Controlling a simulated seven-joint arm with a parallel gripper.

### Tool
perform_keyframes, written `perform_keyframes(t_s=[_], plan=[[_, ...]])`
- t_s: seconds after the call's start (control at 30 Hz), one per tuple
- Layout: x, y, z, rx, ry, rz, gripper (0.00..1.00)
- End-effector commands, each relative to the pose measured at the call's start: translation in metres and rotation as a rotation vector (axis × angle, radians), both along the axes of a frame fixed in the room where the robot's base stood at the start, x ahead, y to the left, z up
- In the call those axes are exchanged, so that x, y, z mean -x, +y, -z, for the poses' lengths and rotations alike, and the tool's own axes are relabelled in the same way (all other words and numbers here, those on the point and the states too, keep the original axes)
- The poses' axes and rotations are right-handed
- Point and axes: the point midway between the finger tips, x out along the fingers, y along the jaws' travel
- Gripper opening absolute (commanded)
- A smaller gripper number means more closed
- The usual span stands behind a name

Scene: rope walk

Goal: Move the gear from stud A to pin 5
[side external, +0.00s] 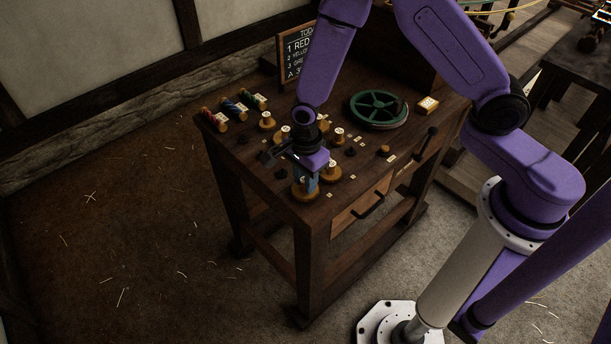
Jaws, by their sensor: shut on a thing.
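My gripper (311,179) points down over the front left corner of the wooden bench. It is shut, at a round wooden piece (303,192) with a pale top. I take the thing in its jaws to be the gear, but the fingers hide much of it and its teeth are too small to make out. Several round wooden pegs with pale number discs stand behind and beside the gripper, such as this peg (339,135). I cannot read which is pin 5 or which is stud A. Whether the held thing touches the bench is unclear.
A green spoked wheel (378,109) lies at the back of the bench (240,150). Several coloured thread spools (233,110) lie at the left edge. A lettered board (296,58) stands behind. A dark lever (427,140) is at the right. Small dark knobs sit among the pegs.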

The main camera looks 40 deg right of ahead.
Motion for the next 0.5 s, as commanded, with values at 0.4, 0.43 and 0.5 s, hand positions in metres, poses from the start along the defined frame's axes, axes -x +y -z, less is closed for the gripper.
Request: perform_keyframes(t_s=[0.4,0.43,0.5], plan=[[-0.0001,0.0001,0.0032,0.0,0.0,0.0,0.01],[-0.0001,0.0001,0.0032,0.0,0.0,0.0,0.01],[-0.0001,0.0001,0.0032,0.0,0.0,0.0,0.49]])
